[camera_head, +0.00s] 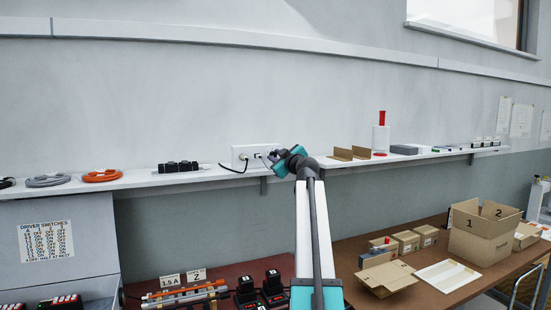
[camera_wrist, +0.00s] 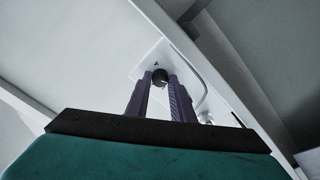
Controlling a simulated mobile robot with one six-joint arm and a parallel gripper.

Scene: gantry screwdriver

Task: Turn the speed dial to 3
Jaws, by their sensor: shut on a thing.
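The speed dial (camera_wrist: 159,75) is a small dark round knob on a white plate (camera_wrist: 148,58) in the wrist view. A small dark mark that looks like a 4 shows on the plate just above the knob. My gripper (camera_wrist: 160,79) is shut on the knob, with one purple-grey finger on each side. The knob's pointer is hidden or too small to read. In the head view, my gripper (camera_head: 267,158) is at the right part of a white panel (camera_head: 240,150) on the wall shelf, and it hides the dial there.
A black cord (camera_head: 232,168) hangs at the white panel's left part. The shelf also bears cable coils (camera_head: 102,176), a black block (camera_head: 178,167) and brown holders (camera_head: 350,154). Below stand a red bench with batteries (camera_head: 272,284) and a brown table with boxes (camera_head: 484,233).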

